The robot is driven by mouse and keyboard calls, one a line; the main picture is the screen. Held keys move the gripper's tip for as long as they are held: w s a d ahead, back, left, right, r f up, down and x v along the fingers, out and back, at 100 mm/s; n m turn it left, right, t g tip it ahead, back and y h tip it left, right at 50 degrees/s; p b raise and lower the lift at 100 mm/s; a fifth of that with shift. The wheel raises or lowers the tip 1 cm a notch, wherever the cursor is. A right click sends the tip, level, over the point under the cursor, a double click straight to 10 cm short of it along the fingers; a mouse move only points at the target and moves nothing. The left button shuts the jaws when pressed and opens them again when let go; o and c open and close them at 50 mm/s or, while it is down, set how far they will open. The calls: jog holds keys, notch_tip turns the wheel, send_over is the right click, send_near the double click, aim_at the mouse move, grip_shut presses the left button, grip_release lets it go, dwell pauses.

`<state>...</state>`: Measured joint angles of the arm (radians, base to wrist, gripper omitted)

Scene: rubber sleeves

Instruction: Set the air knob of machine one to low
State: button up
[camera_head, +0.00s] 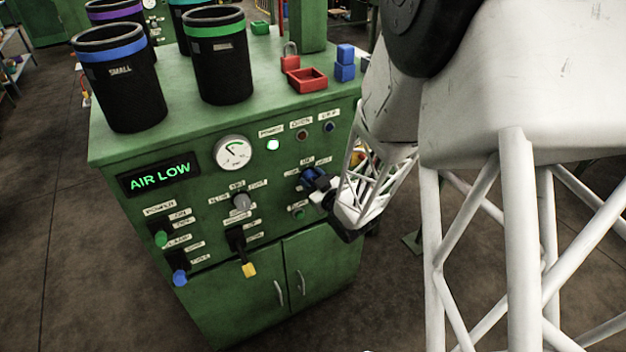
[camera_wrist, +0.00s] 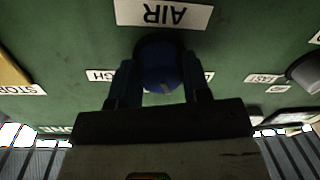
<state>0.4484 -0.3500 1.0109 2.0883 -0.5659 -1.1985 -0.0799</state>
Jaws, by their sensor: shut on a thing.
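The air knob (camera_wrist: 160,66) is a round blue knob under an upside-down AIR label (camera_wrist: 163,14) in the wrist view. My gripper (camera_wrist: 160,85) is shut on it, one finger on each side. The fingers partly cover the labels beside the knob; letters "GH" show at the left one. In the head view the blue air knob (camera_head: 313,174) is on the right of the green machine's (camera_head: 225,130) front, with my gripper (camera_head: 322,188) at it, partly hidden by my arm. The display (camera_head: 160,175) reads "AIR LOW" in green letters.
Other controls share the panel: a grey knob (camera_head: 241,202), a yellow-tipped lever (camera_head: 249,269), green and blue-tipped levers at left, and a small green button (camera_head: 299,213).

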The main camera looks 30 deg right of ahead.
jog(key=n, duration=0.4)
jog(key=shift+n, duration=0.3)
dwell(0.4)
jog(key=o, duration=0.9)
jog(key=shift+s, duration=0.1)
jog(key=shift+s+d+r, duration=0.1)
jog(key=shift+s+r, duration=0.05)
jog(key=shift+s, duration=1.75)
jog(key=shift+s+d+r, duration=0.1)
jog(key=shift+s, duration=1.8)
